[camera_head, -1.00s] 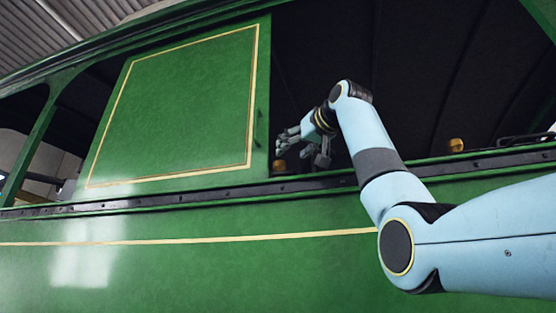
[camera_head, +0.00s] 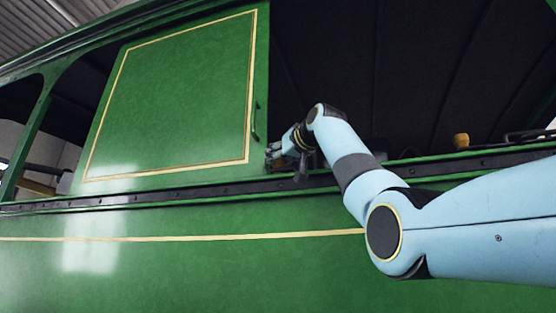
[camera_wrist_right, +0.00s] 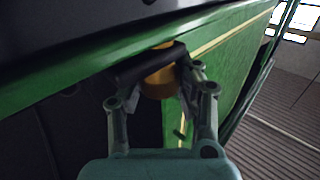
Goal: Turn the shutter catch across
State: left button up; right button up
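The shutter (camera_head: 180,95) is a green panel with a yellow line border, standing over the left part of the window opening. The shutter catch is a round brass piece (camera_wrist_right: 157,84) with a dark bar (camera_wrist_right: 148,64) across it, on the sill by the shutter's lower right corner. In the head view my right gripper (camera_head: 274,156) hides it. In the right wrist view the same gripper (camera_wrist_right: 158,98) has its fingers apart on either side of the brass piece. I cannot tell whether they touch it. My left gripper is not in view.
A dark pull handle (camera_head: 255,120) stands on the shutter's right edge. Another brass piece (camera_head: 461,140) sits on the sill further right. The dark rail (camera_head: 150,197) runs along under the shutter. The opening right of the shutter is dark and empty-looking.

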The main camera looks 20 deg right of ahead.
jog(key=c, duration=0.4)
jog(key=shift+w, duration=0.15)
grip_shut()
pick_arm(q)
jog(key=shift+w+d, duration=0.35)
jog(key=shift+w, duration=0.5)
pick_arm(e)
jog(key=shift+n+y, duration=0.3)
jog(key=shift+y, duration=0.2)
jog(key=n+g+y, duration=0.1)
jog(key=n+y, duration=0.1)
jog(key=y, duration=0.1)
jog(key=shift+d+n+g+y, duration=0.1)
jog(key=shift+n+g+y, duration=0.2)
jog(key=shift+y, duration=0.1)
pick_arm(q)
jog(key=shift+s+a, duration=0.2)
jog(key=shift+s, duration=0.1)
pick_arm(e)
jog(key=shift+n+g+y, duration=0.9)
jog(key=shift+n+y, duration=0.2)
jog(key=shift+y, duration=0.3)
jog(key=shift+n+g+y, duration=0.3)
jog(key=shift+y, duration=0.1)
